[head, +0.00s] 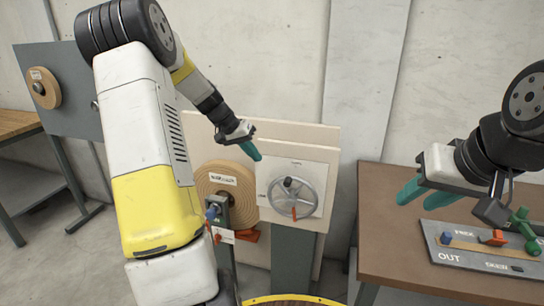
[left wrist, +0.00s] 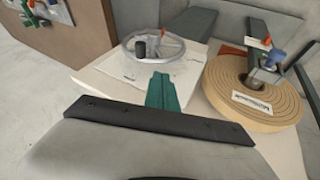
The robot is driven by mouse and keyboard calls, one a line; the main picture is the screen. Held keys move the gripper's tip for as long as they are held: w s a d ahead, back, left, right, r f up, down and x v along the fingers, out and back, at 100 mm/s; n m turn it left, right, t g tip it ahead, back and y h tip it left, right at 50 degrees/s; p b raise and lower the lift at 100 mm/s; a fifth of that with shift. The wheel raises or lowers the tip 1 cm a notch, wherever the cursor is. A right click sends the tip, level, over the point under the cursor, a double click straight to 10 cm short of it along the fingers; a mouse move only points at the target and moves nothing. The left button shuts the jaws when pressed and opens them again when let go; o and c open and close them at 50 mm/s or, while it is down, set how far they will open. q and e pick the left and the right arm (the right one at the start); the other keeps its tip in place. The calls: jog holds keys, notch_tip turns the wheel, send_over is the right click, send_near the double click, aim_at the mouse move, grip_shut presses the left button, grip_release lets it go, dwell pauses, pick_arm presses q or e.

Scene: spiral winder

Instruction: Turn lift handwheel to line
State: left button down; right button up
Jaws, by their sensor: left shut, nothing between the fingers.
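The grey lift handwheel (head: 313,195) with a dark knob (head: 288,182) is on a pale upright panel right of the middle in the head view. A red mark (head: 294,213) shows at its lower edge. The wheel also shows in the left wrist view (left wrist: 178,52), beyond the fingertips. My left gripper (head: 251,151) is shut and empty, above and left of the wheel, apart from it. Its teal fingers are together in the left wrist view (left wrist: 162,92). My right gripper (head: 424,194) is open and empty over the brown table. I cannot make out the line on the panel.
A wound tan spiral roll (head: 222,177) with a blue-tipped clamp (head: 211,213) stands left of the wheel. The brown table (head: 400,240) at right carries a grey tray (head: 455,262) with coloured pieces. A second panel with a small roll (head: 43,87) stands at far left.

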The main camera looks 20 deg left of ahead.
pick_arm(q)
jog(key=w+d+f, duration=0.2)
jog(key=d+f, duration=0.5)
jog(key=shift+w+d+f, duration=0.15)
jog(key=shift+w+f, duration=0.1)
jog(key=shift+f, duration=0.1)
jog(key=shift+d, duration=0.15)
